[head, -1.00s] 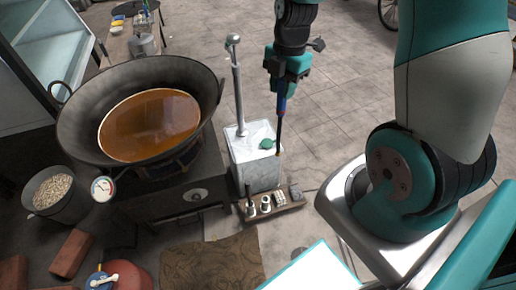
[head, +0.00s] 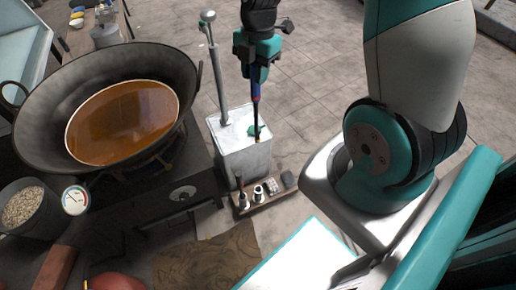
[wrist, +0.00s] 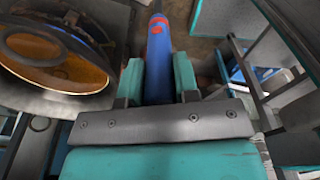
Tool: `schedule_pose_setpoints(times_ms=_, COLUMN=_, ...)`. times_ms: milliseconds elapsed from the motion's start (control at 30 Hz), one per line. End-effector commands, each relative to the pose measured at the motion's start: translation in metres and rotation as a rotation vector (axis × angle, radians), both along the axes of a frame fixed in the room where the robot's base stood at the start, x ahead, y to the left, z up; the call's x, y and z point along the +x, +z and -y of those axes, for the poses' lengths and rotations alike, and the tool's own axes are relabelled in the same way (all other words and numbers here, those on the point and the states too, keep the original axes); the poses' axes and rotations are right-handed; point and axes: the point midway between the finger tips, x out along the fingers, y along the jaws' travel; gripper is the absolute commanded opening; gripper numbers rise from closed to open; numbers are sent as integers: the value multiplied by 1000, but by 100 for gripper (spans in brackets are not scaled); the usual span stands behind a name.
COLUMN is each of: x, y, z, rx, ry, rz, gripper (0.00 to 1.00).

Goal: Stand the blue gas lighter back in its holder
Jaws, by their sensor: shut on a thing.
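My gripper (head: 256,80) is shut on the blue gas lighter (head: 256,92). The lighter hangs upright, its dark rod pointing down, with the tip in front of the right part of the grey can's top in the head view. In the wrist view the blue handle (wrist: 158,50) with a red band lies between my two teal fingers (wrist: 158,80). A low wooden rack (head: 245,207) with small round cups (head: 258,193) stands in front of the can; I cannot tell for sure which part is the lighter's holder. The lighter is apart from the rack.
The grey can (head: 245,163) carries an upright metal pump (head: 217,70) and a green item (head: 254,130). A large black pan (head: 35,125) of brown liquid sits on the stove at left. Open tiled floor (head: 320,90) lies behind and right.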

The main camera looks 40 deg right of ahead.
Motion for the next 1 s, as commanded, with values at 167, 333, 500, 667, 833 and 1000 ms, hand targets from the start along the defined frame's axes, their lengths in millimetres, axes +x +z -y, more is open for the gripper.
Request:
schedule_pose_setpoints(times_ms=167, x=0, y=-49, z=1, rx=0, ry=-2, rz=0, gripper=5)
schedule_pose_setpoints(times_ms=333, x=0, y=-111, z=1, rx=0, ry=-3, rz=0, gripper=5)
schedule_pose_setpoints(times_ms=500, x=0, y=-173, z=1, rx=0, ry=-3, rz=0, gripper=5)
schedule_pose_setpoints(times_ms=667, x=0, y=-227, z=1, rx=0, ry=-4, rz=1, gripper=5)
schedule_pose_setpoints(times_ms=833, x=0, y=-267, z=2, rx=0, ry=-3, rz=1, gripper=5)
schedule_pose_setpoints(times_ms=1000, x=0, y=-284, z=2, rx=0, ry=-3, rz=1, gripper=5)
